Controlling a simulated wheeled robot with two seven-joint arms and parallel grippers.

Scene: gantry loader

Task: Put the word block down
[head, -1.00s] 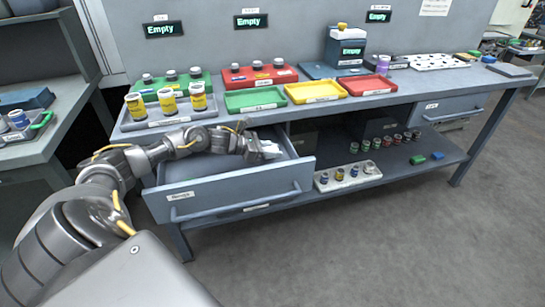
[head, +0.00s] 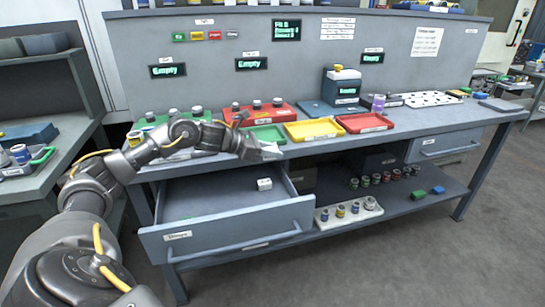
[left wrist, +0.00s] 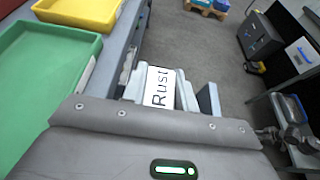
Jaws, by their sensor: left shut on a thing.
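My left gripper (head: 270,151) is at the front edge of the bench, above the open drawer (head: 225,228), close to the green tray. In the left wrist view it is shut on a white word block (left wrist: 158,88) lettered "Rust", which sits between the two fingers. In the head view the held block is hard to make out from the pale fingertips. Another small white block (head: 264,184) lies inside the drawer, below the gripper. My right gripper is not in view.
Green (left wrist: 45,75), yellow (head: 314,129) and red (head: 365,122) trays stand along the bench front. A red rack (head: 290,111) with capped jars is behind them. A lower shelf holds a white jar holder (head: 345,212). The grey floor at the right is clear.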

